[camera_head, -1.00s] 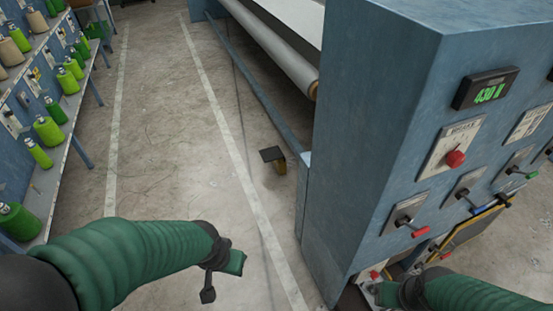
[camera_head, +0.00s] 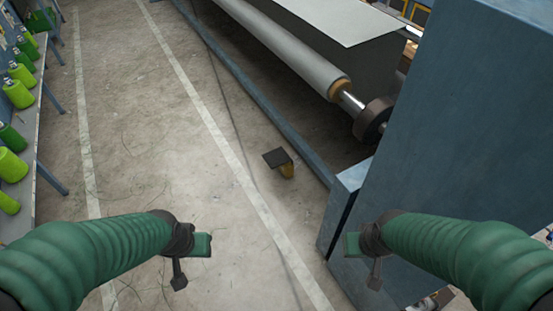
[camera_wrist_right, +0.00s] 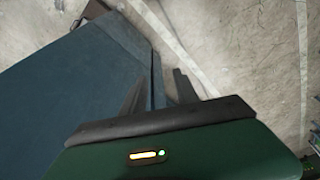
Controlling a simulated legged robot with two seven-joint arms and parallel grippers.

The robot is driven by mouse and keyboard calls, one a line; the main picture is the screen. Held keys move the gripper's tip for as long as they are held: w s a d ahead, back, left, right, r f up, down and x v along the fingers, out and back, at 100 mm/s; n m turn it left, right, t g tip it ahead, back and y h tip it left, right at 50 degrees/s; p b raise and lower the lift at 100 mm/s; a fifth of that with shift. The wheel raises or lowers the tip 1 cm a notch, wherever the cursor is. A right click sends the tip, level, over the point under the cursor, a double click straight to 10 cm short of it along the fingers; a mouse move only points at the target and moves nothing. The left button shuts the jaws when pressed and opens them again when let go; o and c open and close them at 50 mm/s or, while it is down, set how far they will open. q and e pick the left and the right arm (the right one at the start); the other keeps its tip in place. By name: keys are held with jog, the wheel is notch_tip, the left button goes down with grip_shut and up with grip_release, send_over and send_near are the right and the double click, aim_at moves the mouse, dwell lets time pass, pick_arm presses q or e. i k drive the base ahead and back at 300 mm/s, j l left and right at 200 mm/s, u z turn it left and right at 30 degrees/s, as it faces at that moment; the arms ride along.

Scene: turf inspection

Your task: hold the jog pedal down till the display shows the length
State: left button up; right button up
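The jog pedal (camera_head: 277,159), a black plate on a yellowish base, stands on the concrete floor beside the blue machine's lower rail. Nothing touches it. My left gripper (camera_head: 188,262) is in the air, lower left of the pedal in the head view; I cannot tell if it is open. My right gripper (camera_head: 364,262) is in front of the blue cabinet, lower right of the pedal. In the right wrist view its two dark fingers (camera_wrist_right: 158,92) stand apart with nothing between them. The display is out of view.
The blue cabinet (camera_head: 465,130) fills the right side. A grey roller (camera_head: 290,50) with a metal shaft end lies behind the rail (camera_head: 265,105). A rack with green spools (camera_head: 18,93) stands at the left. The floor between the painted lines (camera_head: 150,120) is clear.

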aim_at(275, 158)
jog(key=i+j, duration=0.2)
jog(key=i, duration=0.55)
jog(key=i+j+u, duration=0.15)
jog(key=i, duration=0.6)
jog(key=i+j, duration=0.25)
jog(key=i, duration=0.55)
jog(key=i+j+u, duration=0.1)
jog(key=i, duration=0.65)
